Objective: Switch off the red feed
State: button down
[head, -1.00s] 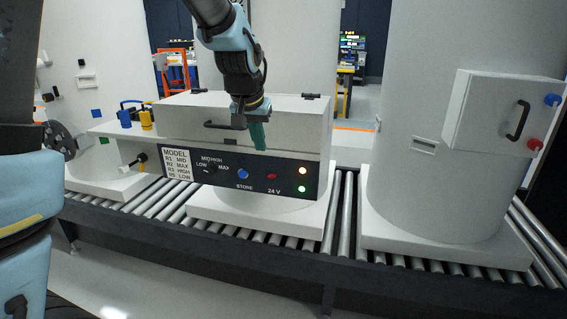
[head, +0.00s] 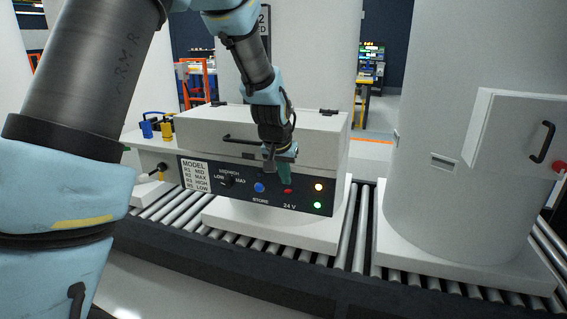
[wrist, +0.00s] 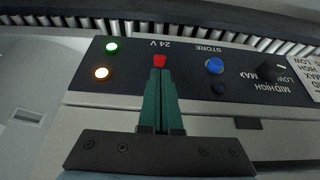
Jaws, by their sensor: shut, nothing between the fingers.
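The dark control panel (head: 242,205) is on the front of a white box. A small red switch (head: 288,191) sits above the "24 V" label; it also shows in the wrist view (wrist: 159,61). An orange lamp (head: 318,187) and a green lamp (head: 318,205) are lit to its right. My gripper (head: 285,180) is shut and empty, its green fingers pointing at the panel just above the red switch. In the wrist view the fingertips (wrist: 160,72) overlap the switch's edge. I cannot tell whether they touch it.
A blue button (head: 259,187) and a black rotary knob (head: 227,181) sit left of the switch. The box has a dark lid handle (head: 241,141). A white tank (head: 440,130) stands to the right on the roller conveyor (head: 352,232).

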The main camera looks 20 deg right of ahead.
aim_at(286, 192)
jog(key=shift+x, duration=1.05)
jog(key=shift+f+b, duration=0.2)
jog(key=shift+b, duration=0.25)
jog(key=shift+s+a+f+t+h+b, duration=0.2)
jog(key=shift+t+h+b, duration=0.3)
jog(key=shift+b, duration=1.2)
jog(key=t+h+b, duration=0.1)
jog(key=b, duration=0.5)
jog(key=s+a+f+t+h+b, duration=0.1)
jog(key=t+h+b, duration=0.1)
jog(key=b, duration=0.4)
jog(key=shift+f, duration=0.2)
